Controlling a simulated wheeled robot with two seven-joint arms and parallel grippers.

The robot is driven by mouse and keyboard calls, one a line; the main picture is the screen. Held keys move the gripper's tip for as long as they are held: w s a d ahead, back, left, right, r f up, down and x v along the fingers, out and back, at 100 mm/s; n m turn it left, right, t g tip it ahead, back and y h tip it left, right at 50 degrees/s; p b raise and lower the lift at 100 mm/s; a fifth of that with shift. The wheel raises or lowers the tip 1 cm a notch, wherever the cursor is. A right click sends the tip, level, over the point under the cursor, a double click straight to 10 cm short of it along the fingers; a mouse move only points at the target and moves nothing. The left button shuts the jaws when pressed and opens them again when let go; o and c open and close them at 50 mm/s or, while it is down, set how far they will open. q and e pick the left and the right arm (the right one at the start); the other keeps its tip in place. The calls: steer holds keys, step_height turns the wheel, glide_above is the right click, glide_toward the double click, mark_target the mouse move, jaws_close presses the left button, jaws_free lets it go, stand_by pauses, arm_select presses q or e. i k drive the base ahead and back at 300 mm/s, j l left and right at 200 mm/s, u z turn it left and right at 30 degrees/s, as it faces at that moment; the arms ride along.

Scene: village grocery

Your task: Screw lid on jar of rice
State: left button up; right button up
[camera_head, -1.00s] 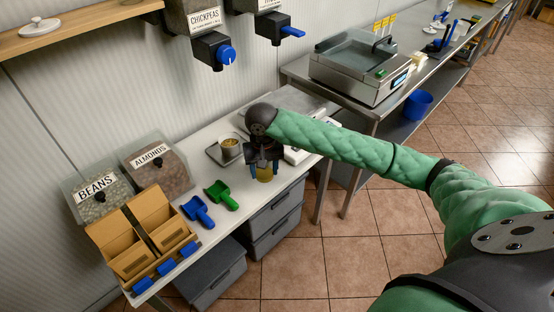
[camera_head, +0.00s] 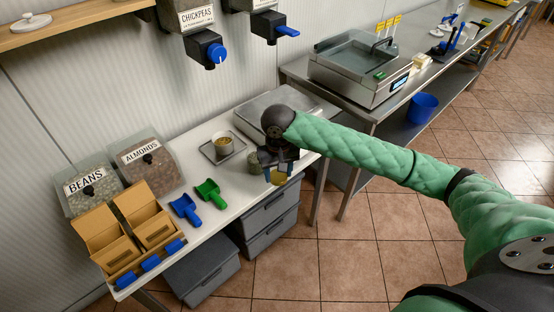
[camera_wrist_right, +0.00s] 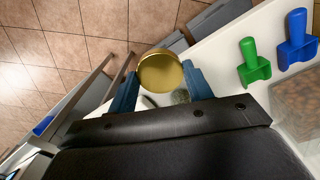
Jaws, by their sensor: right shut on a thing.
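My right gripper (camera_head: 279,174) is shut on a round gold lid (camera_head: 278,178), held near the front edge of the white counter. In the right wrist view the lid (camera_wrist_right: 161,72) sits between the blue fingertips (camera_wrist_right: 160,85). A small glass jar with greenish contents (camera_head: 255,161) stands on the counter just left of the gripper, partly hidden by it. In the wrist view the jar (camera_wrist_right: 181,97) shows partly behind the lid. The lid appears apart from the jar. My left gripper is not in view.
A bowl on a small tray (camera_head: 205,151) stands behind the jar, left of a flat metal plate (camera_head: 262,110). Blue (camera_head: 184,209) and green (camera_head: 210,193) scoops, a cardboard box (camera_head: 97,236) and bean and almond bins stand left.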

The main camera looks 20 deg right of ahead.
mark_target(254, 165)
steer(key=l+z, duration=0.35)
steer(key=l, duration=0.95)
